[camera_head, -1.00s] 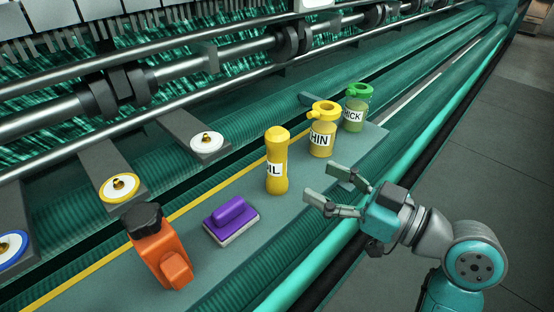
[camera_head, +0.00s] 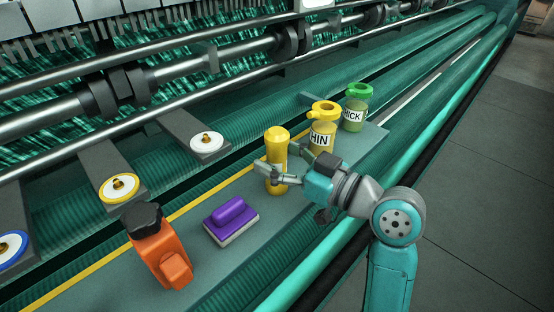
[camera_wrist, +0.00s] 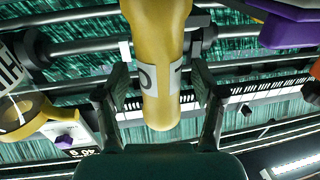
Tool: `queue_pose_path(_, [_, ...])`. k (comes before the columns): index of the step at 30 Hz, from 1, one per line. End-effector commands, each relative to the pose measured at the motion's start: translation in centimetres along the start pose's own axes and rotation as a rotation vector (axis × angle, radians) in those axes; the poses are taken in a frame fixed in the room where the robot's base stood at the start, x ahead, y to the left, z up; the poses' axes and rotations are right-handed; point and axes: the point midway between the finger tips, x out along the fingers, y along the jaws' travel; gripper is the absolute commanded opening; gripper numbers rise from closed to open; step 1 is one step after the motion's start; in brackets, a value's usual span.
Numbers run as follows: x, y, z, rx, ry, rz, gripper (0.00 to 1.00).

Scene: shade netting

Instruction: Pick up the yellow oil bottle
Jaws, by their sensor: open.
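The yellow oil bottle (camera_head: 277,143) stands upright on the grey-green shelf. Its white label is mostly covered by my gripper in the head view. My gripper (camera_head: 268,174) is at the bottle's lower half, with its fingers reaching to the bottle. In the wrist view, the bottle (camera_wrist: 158,50) lies between the two finger tips of my gripper (camera_wrist: 160,80). Gaps show on both sides of the bottle, so the fingers are open around it and not pressed on it.
A yellow-capped "THIN" bottle (camera_head: 322,132) stands close behind my gripper, with a green-capped bottle (camera_head: 356,108) beyond it. A purple-handled brush (camera_head: 231,219) and an orange tool (camera_head: 160,252) sit nearer on the shelf (camera_head: 214,272). Machine rollers run behind.

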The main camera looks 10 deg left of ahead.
Motion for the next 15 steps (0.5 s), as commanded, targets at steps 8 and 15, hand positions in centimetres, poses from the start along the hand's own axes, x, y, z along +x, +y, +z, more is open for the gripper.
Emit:
queue_pose_path(8, [0.08,0.0,0.02,0.0,0.0,0.0,0.56])
queue_pose_path(15, [0.06,0.0,0.02,0.0,0.0,0.0,0.0])
